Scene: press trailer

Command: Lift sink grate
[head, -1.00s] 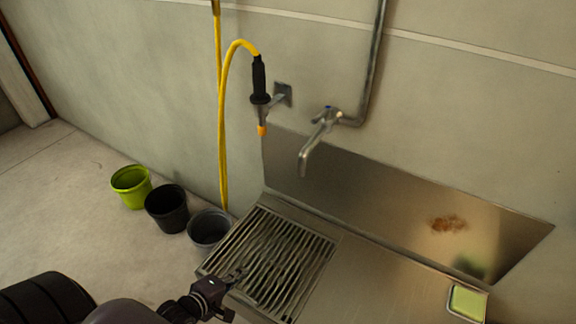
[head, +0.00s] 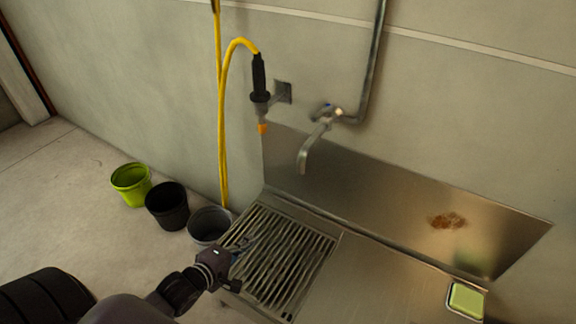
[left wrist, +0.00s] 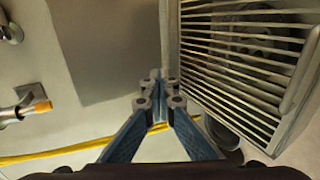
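The sink grate (head: 278,268), a metal frame with parallel bars, lies over the left end of the steel sink in the head view. In the left wrist view the grate (left wrist: 235,55) fills the upper right. My left gripper (head: 250,245) is over the grate's left part in the head view; its wrist hides the grate's left corner. In the left wrist view the left gripper's fingertips (left wrist: 159,77) are together beside the grate's frame edge. No bar shows between them, and I cannot tell whether they touch the frame. My right gripper is in neither view.
The steel counter (head: 370,280) right of the grate is clear except for a green sponge (head: 467,300) in a dish. A faucet (head: 312,145) and yellow hose (head: 222,130) are at the wall. Green (head: 131,186), black (head: 168,207) and grey (head: 207,226) buckets stand left.

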